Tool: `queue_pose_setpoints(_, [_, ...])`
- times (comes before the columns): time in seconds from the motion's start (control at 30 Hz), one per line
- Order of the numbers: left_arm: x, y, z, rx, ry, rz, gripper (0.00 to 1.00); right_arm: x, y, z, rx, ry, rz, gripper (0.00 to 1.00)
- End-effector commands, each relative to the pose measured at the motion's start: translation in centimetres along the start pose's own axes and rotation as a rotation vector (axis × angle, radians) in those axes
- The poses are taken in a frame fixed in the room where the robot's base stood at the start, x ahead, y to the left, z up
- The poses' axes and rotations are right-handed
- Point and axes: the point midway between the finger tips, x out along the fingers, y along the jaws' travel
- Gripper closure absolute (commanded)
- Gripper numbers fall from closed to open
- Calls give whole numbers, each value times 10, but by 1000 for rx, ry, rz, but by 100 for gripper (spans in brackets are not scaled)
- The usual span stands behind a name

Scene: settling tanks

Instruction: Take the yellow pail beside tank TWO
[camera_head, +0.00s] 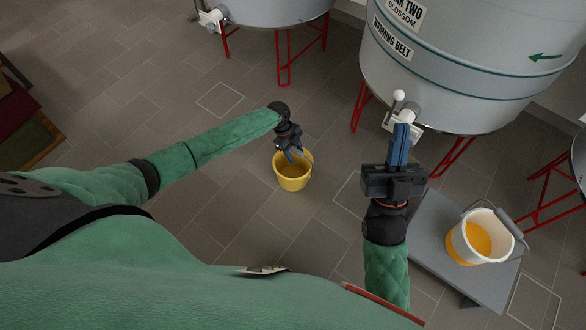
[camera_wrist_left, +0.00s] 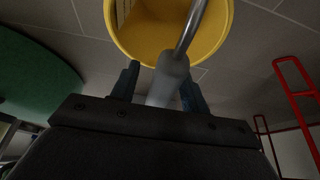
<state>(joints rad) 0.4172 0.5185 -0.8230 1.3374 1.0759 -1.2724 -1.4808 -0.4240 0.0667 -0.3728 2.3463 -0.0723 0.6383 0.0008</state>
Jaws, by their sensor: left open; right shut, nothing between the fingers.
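The yellow pail (camera_head: 292,182) stands upright on the tiled floor, left of the tank labelled TWO BLOSSOM (camera_head: 455,75). My left gripper (camera_head: 291,154) is at the pail's top, its fingers pointing at the rim. In the left wrist view the yellow pail (camera_wrist_left: 210,28) fills the upper middle. Its handle, with a grey grip (camera_wrist_left: 171,72), runs between the open fingers of my left gripper (camera_wrist_left: 160,90). I cannot tell whether the fingers touch the grip. My right gripper (camera_head: 401,135) is shut and empty, and overlaps the tank's tap in the head view.
A white pail with orange contents (camera_head: 482,238) stands on a grey platform (camera_head: 432,235) at the right. Red tank legs (camera_head: 360,106) stand beneath the tank. Another tank (camera_head: 272,10) is at the top. The floor around the yellow pail is clear.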

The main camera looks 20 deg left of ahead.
Motion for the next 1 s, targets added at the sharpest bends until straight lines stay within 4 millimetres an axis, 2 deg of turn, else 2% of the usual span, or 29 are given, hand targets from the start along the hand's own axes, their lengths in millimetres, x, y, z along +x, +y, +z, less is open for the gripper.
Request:
queue_pose_setpoints(0.53, [3, 0, 1, 0, 0, 0, 55, -1, 0, 2, 0, -3, 0, 100])
queue_pose_setpoints(0.77, [3, 0, 1, 0, 0, 0, 100, -1, 0, 2, 0, -2, 0, 100])
queue_pose_setpoints(1.0, [3, 0, 1, 0, 0, 0, 100, -1, 0, 2, 0, -2, 0, 100])
